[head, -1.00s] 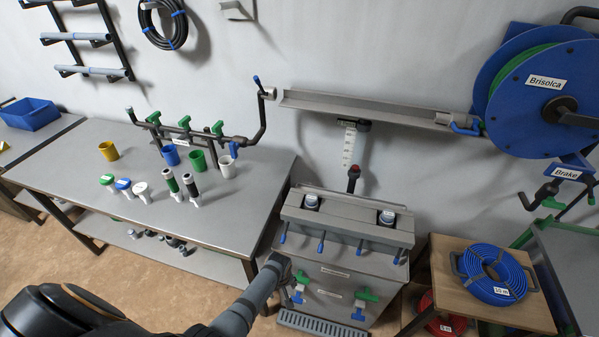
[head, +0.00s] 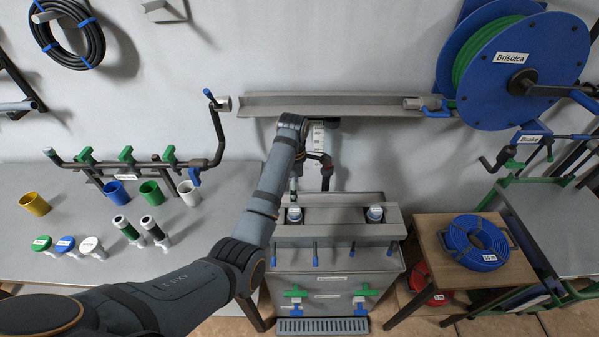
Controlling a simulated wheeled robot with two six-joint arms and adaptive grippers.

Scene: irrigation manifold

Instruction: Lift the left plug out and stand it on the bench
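The left plug (head: 294,215) is a pale round cap seated in the top of the grey manifold box. A matching right plug (head: 375,214) sits in the same top. My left arm reaches in from the lower left and bends down over the box. My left gripper (head: 293,192) is just above the left plug, partly hidden by my own forearm. I cannot tell whether its fingers are open or touch the plug. The bench (head: 130,285) is on the left. My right gripper is not in view.
Yellow (head: 35,204), blue (head: 116,193), green (head: 152,193) and white (head: 189,193) cups stand on the bench, with several small capped parts in front. A pipe with green valves (head: 127,155) runs behind them. A trough (head: 330,104) hangs above the box.

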